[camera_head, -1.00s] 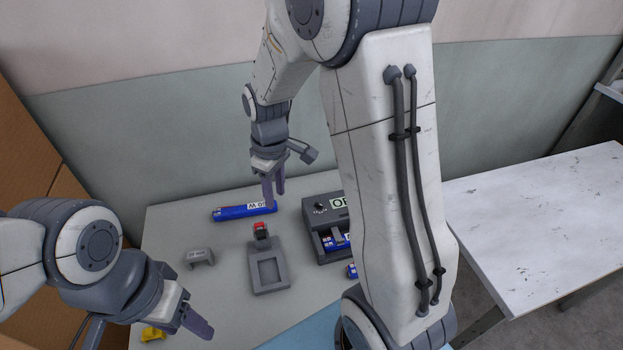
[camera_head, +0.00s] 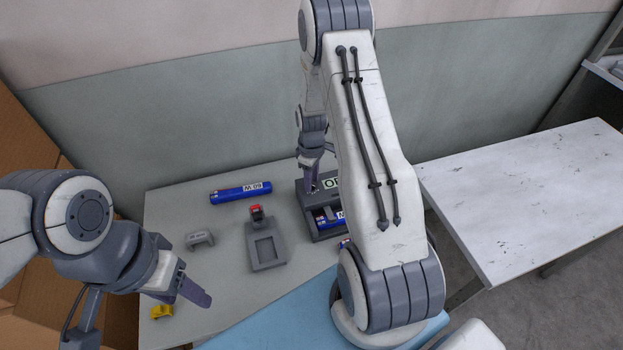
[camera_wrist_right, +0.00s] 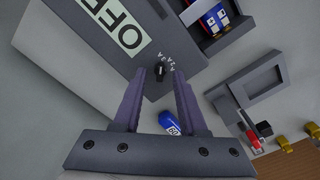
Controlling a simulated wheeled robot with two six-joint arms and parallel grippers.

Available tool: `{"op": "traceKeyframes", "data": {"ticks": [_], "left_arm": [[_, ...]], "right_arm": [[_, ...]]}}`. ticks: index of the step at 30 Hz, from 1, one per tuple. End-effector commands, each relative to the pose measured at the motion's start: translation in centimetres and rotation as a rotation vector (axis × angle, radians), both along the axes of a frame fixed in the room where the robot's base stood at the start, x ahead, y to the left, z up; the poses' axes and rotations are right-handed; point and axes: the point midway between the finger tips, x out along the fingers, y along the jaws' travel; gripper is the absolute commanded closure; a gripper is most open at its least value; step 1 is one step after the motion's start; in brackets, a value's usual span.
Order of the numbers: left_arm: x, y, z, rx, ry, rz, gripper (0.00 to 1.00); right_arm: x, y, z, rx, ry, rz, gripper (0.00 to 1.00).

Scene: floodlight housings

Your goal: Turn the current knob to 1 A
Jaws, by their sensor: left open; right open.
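The current knob (camera_wrist_right: 160,70) is a small black knob on the grey driver box (camera_wrist_right: 92,52), seen in the right wrist view. Small "A" markings are printed beside it, too small to read surely. The box (camera_head: 338,200) also shows in the head view, partly behind my right arm. My right gripper (camera_wrist_right: 160,78) is open, with its fingers on either side of the knob; whether they touch it I cannot tell. In the head view my right gripper (camera_head: 312,184) is over the box's left part. My left gripper (camera_head: 200,297) is open and empty over the table's front left.
A blue cylinder (camera_head: 240,193) lies at the back of the table. A grey fixture with a red part (camera_head: 252,254) stands mid-table. A grey bracket (camera_head: 200,240) and a yellow piece (camera_head: 161,312) lie left. Blue parts (camera_wrist_right: 218,18) sit in the box's recess. A white table (camera_head: 530,200) is at right.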

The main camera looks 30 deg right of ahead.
Motion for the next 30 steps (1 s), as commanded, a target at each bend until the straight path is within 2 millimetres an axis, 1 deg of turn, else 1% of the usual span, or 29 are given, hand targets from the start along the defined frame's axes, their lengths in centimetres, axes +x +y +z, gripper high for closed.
{"op": "traceKeyframes", "data": {"ticks": [4,11,12,15,23,30], "left_arm": [[0.0,0.0,0.19,0.0,0.0,0.0,0.45],[0.0,0.0,0.16,0.0,0.0,0.0,0.45],[0.0,0.0,0.16,0.0,0.0,0.0,0.45],[0.0,0.0,0.16,0.0,0.0,0.0,0.45],[0.0,0.0,0.14,0.0,0.0,0.0,0.45],[0.01,0.0,-0.1,0.0,0.0,0.0,0.45]], "right_arm": [[-0.05,0.02,-0.76,0.0,0.001,0.0,0.59],[-0.04,0.01,-0.86,0.0,0.0,-0.001,0.59],[-0.04,0.0,-0.85,0.0,0.0,-0.001,0.66],[-0.04,0.0,-0.84,0.0,0.0,-0.001,1.0],[-0.04,0.0,-0.82,0.0,0.0,-0.005,1.0],[-0.02,-0.01,-0.83,0.0,0.0,-0.073,1.0]]}}
